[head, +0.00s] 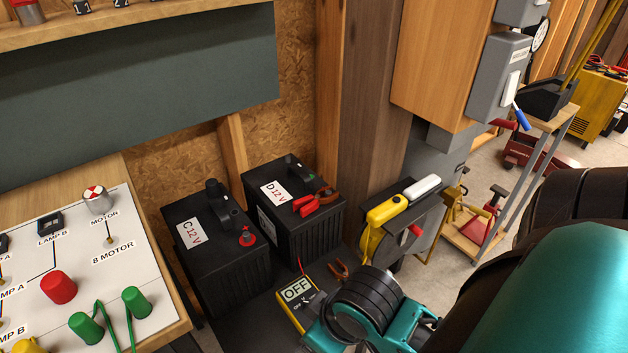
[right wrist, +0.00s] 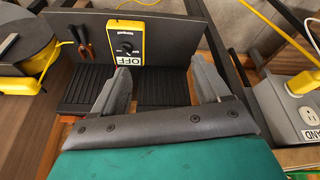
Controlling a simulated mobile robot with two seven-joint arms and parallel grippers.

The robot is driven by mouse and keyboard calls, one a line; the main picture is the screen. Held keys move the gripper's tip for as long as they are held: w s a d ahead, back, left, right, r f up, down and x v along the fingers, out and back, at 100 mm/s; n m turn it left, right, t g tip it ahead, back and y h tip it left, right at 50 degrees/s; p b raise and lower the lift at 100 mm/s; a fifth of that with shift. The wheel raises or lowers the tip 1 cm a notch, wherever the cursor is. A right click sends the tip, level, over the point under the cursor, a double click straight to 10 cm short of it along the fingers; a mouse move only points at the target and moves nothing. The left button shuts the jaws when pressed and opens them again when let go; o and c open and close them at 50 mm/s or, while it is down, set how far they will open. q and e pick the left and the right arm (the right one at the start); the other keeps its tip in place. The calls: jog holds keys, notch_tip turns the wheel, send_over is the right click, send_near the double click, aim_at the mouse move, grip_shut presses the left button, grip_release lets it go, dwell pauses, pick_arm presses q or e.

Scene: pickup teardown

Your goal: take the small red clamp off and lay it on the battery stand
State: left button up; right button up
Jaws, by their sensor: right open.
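A small red clamp (head: 308,205) sits on top of the black battery marked D 12V (head: 265,212), at its front right. A brown-orange clip lies against it; I cannot tell exactly what the red clamp grips. The dark battery stand (head: 240,325) shows in front of the batteries, and its grey plate also shows in the right wrist view (right wrist: 180,28). My right gripper (right wrist: 162,85) is open and empty in the right wrist view. In the head view my teal right arm is at the lower right and its fingertips are hidden. My left gripper is not in view.
A yellow multimeter (head: 297,297) and an orange-handled tool (head: 338,270) lie on the stand. The battery marked C 12V (head: 215,250) stands left. A yellow-handled reel (head: 385,215) is close on the right, and the switch panel (head: 110,270) is on the left.

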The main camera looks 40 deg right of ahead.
jog(key=w+a+f+n+g+y, duration=0.1)
jog(key=w+a+f+n, duration=0.15)
jog(key=w+n, duration=0.4)
notch_tip(320, 180, up, 12)
jog(key=n+g+h, duration=0.1)
jog(key=n+g, duration=0.2)
jog(key=n, duration=0.5)
send_over(305, 200)
jog(key=f, duration=0.3)
jog(key=f+b, duration=0.1)
jog(key=f, duration=0.2)
jog(key=shift+s+a, duration=0.2)
jog(key=shift+f, duration=0.75)
notch_tip(305, 200, down, 4)
jog(key=shift+s+f+b, duration=0.15)
jog(key=shift+f+b, duration=0.1)
jog(key=shift+b, duration=0.6)
jog(key=shift+f, duration=0.15)
jog(key=c, duration=1.2)
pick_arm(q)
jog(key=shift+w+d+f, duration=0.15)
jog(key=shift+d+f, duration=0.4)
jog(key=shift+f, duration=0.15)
pick_arm(e)
jog(key=shift+o, duration=0.2)
